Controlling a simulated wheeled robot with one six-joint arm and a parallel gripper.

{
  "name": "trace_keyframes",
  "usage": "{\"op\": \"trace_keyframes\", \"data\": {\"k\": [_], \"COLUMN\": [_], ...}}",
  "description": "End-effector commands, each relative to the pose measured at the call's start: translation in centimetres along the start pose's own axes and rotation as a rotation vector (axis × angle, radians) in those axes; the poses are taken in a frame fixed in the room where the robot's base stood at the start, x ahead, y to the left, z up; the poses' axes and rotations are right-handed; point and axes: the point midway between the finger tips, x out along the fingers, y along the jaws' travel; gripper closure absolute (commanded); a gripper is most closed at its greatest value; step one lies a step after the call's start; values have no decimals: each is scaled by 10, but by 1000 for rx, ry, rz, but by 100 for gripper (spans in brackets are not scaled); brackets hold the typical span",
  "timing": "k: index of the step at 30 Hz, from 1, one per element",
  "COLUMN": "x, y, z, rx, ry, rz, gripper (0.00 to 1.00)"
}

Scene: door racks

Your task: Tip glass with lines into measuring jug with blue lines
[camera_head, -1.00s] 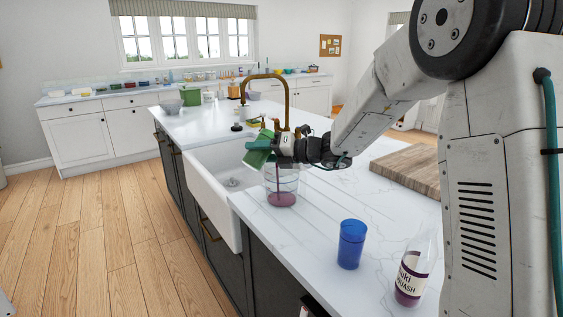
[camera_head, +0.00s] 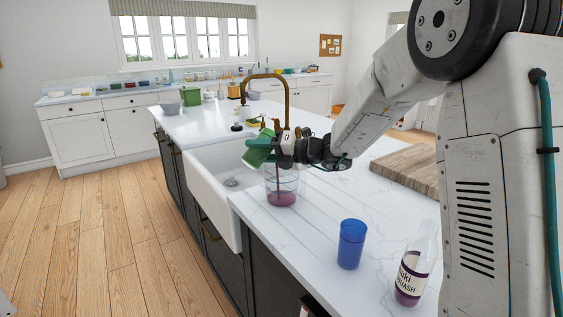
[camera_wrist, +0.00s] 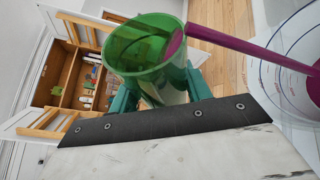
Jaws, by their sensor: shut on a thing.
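My gripper (camera_head: 276,150) is shut on a green see-through glass (camera_head: 257,151) and holds it tipped above the measuring jug. Lines on the glass are too small to make out. In the wrist view the glass (camera_wrist: 143,45) shows its open mouth, with purple liquid at its lip. A purple stream runs from it into the clear measuring jug (camera_head: 294,182), which stands upright on the worktop by the sink. The jug holds purple liquid at the bottom. Its blue lines show at the right of the wrist view, where the jug (camera_wrist: 283,48) is partly cut off.
A blue cup (camera_head: 351,244) and a squash bottle (camera_head: 413,268) stand on the worktop in front. A wooden board (camera_head: 407,168) lies at the right. The white sink (camera_head: 212,195) with a brass tap (camera_head: 266,76) is left of the jug.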

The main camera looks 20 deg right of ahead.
Motion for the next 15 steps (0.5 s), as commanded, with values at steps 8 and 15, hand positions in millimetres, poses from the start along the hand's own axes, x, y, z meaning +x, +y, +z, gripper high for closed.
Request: {"op": "trace_keyframes", "data": {"k": [8,15], "x": [0,0], "y": [2,3], "z": [1,2], "rx": [25,46], "ry": [-5,-7], "rz": [12,21], "gripper": [84,84]}}
